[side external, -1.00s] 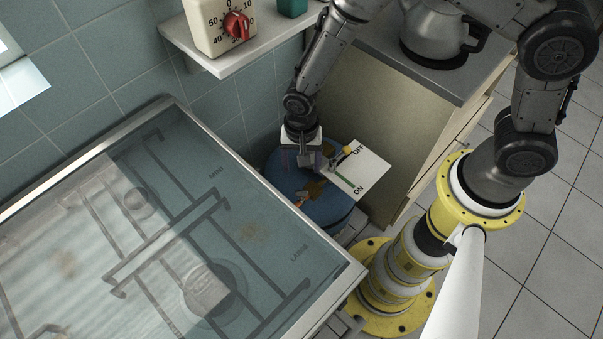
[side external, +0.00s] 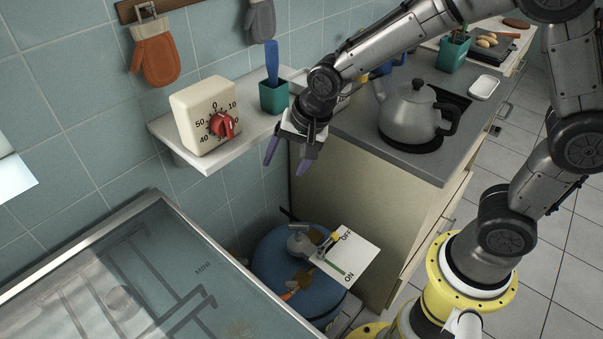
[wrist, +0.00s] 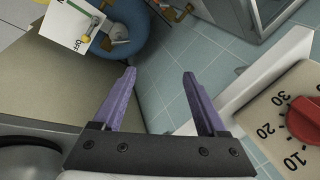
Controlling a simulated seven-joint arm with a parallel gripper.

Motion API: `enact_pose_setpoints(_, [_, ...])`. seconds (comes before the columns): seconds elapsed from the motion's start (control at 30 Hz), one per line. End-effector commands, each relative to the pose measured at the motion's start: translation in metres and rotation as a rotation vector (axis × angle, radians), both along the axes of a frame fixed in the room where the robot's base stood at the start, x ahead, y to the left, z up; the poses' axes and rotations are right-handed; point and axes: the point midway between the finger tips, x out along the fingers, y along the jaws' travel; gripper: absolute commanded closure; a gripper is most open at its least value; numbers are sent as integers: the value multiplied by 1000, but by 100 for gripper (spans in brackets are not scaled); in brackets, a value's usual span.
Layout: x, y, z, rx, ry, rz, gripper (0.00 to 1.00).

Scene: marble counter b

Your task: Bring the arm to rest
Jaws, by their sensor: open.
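My gripper (side external: 287,158) is open and empty in the side view. It hangs in the air beside the shelf's right end, above the blue gas cylinder. In the wrist view its two purple fingers (wrist: 160,80) are spread apart with nothing between them. My arm reaches in from the upper right. The blue gas cylinder (side external: 268,265) stands on the floor below, with a valve on top and a white ON/OFF card (side external: 352,265). The card also shows in the wrist view (wrist: 65,30).
A shelf (side external: 215,148) holds a cream timer (side external: 198,112) and a teal cup (side external: 273,98) with a blue-handled tool. A kettle (side external: 410,118) stands on the counter (side external: 400,163) at right. A glass-topped stove (side external: 90,280) fills the lower left. Oven mitts (side external: 157,58) hang on the wall.

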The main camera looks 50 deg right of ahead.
Motion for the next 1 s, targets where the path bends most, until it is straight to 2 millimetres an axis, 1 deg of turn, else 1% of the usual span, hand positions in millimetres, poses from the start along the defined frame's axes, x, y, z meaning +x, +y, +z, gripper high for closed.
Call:
enact_pose_setpoints(0.03, [-8, -15, 32, -6, -55, 10, 25])
enact_pose_setpoints(0.1, [-25, -32, 67, -29, -112, 43, 25])
enact_pose_setpoints(0.17, [-44, -47, 92, -59, -157, 81, 25])
enact_pose_setpoints(0.2, [-59, -55, 107, -83, -184, 110, 25])
enact_pose_setpoints(0.27, [-83, -67, 125, -125, -221, 159, 25])
enact_pose_setpoints(0.3, [-99, -74, 134, -157, -240, 195, 25])
enact_pose_setpoints(0.37, [-126, -83, 143, -208, -265, 257, 25])
enact_pose_setpoints(0.4, [-143, -88, 146, -246, -276, 305, 25])
enact_pose_setpoints(0.43, [-157, -91, 147, -276, -280, 345, 25])
enact_pose_setpoints(0.5, [-184, -95, 143, -340, -275, 446, 25])
enact_pose_setpoints(0.6, [-210, -96, 130, -405, -237, 594, 25])
enact_pose_setpoints(0.7, [-223, -95, 114, -437, -177, 720, 25])
enact_pose_setpoints(0.73, [-225, -95, 112, -444, -166, 750, 25])
enact_pose_setpoints(0.83, [-228, -95, 111, -465, -152, 816, 25])
enact_pose_setpoints(1.0, [-228, -95, 111, -476, -152, 843, 25])
